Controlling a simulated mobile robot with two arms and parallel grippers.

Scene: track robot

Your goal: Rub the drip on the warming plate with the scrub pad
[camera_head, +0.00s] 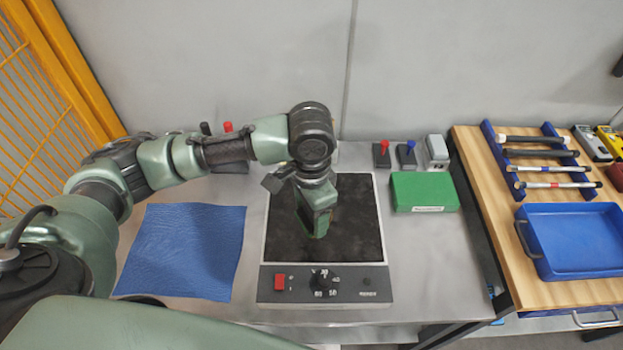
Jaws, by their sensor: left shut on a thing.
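The warming plate (358,235) is a black square top in a pale frame, with a control panel at its front bearing a red switch and a dial. My left arm reaches in from the left, and my left gripper (316,230) points down over the middle-left of the plate. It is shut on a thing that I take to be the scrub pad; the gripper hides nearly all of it. I cannot tell whether it touches the plate. The drip cannot be made out on the dark surface. My right gripper is not in view.
A blue cloth (185,250) lies left of the plate. A green box (424,192) lies to its right, with small switch boxes (406,155) behind. A wooden bench (485,185) with a blue tray (575,240) and a tool rack stands right. A grey wall closes the back.

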